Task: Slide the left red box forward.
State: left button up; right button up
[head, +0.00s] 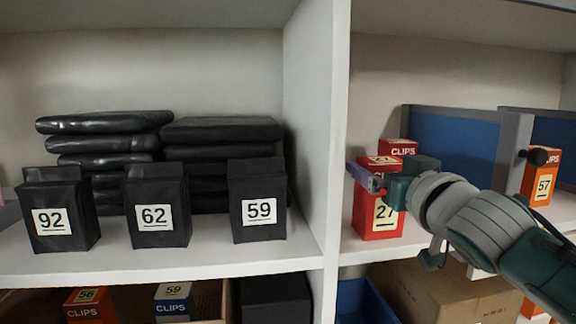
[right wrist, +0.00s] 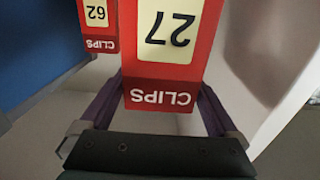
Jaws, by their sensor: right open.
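A red clips box labelled 27 (head: 378,224) stands upright on the right-hand shelf bay, beside the white divider. It also shows upside down in the right wrist view (right wrist: 168,75). My right gripper (head: 366,178) reaches in from the right at the box's upper part. In the right wrist view, its purple fingers (right wrist: 162,92) are open, one on each side of the box. Whether they touch it I cannot tell. A second red clips box (head: 398,147) stands behind, partly hidden; its label reads 62 in the right wrist view (right wrist: 97,25). My left gripper is not in view.
A white divider (head: 318,130) stands close to the left of the red boxes. Blue-and-grey bins (head: 455,140) stand behind. An orange clips box labelled 57 (head: 542,180) is at the right. Black boxes (head: 158,212) and stacked black packs (head: 105,122) fill the left bay.

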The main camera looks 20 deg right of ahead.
jog(key=shift+p+v, duration=1.35)
jog(key=shift+v, duration=3.7)
